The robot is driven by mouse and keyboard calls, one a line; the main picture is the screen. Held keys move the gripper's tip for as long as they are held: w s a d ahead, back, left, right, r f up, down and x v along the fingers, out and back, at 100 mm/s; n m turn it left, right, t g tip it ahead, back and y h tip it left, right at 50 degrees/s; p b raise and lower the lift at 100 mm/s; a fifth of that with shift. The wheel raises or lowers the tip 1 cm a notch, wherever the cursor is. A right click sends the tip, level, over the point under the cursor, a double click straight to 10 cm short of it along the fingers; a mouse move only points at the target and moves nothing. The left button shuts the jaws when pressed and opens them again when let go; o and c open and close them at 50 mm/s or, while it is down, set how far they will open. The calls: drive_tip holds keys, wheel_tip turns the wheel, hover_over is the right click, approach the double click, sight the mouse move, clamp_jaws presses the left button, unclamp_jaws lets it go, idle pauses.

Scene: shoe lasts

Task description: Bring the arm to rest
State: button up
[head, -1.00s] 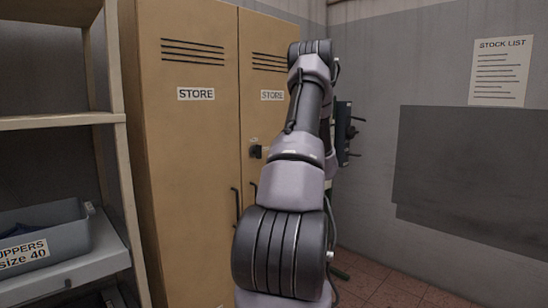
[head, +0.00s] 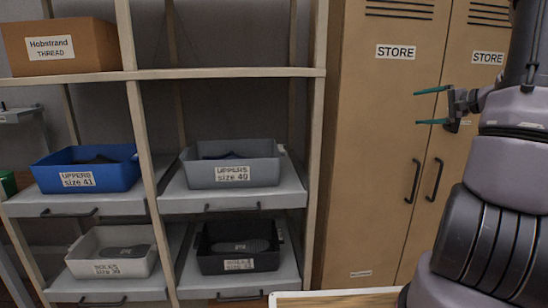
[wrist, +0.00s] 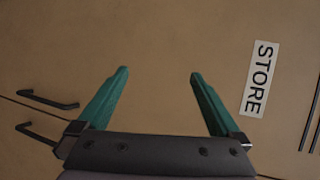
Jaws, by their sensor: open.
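My gripper (head: 432,107) is at the right of the head view, in front of the tan store cabinet (head: 375,150). Its two green fingers are apart, with nothing between them. The wrist view also shows my gripper (wrist: 158,85) open and empty, facing the cabinet door (wrist: 150,45). My arm stands raised at the right edge of the head view, partly cut off by the frame.
Left of the cabinet a shelf rack (head: 225,73) holds a blue bin (head: 85,178), grey bin (head: 232,174), white bin (head: 110,266), black bin (head: 238,262) and thread box (head: 60,48). Cabinet handles (head: 413,181) stick out. A board edge (head: 335,298) shows at the bottom.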

drive_tip(key=s+a+r+n+g, duration=0.1)
drive_tip(key=s+a+r+g, duration=0.15)
drive_tip(key=a, duration=0.35)
drive_tip(key=s+a+r+n+g, duration=0.1)
drive_tip(key=s+a+n+g, duration=0.15)
drive_tip(key=a, duration=0.35)
drive_tip(key=s+a+n+h, duration=0.1)
drive_tip(key=s+a+h, duration=0.1)
drive_tip(key=s+a, duration=0.2)
drive_tip(key=s+a+r+n+h, duration=0.1)
drive_tip(key=s+a, duration=0.3)
drive_tip(key=s, duration=0.7)
drive_tip(key=s+a+r+n+h, duration=0.1)
drive_tip(key=s+a+n+h, duration=0.1)
drive_tip(key=s, duration=0.5)
drive_tip(key=shift+s+a+g+h, duration=0.35)
drive_tip(key=shift+a+h, duration=0.15)
drive_tip(key=shift+a, duration=0.7)
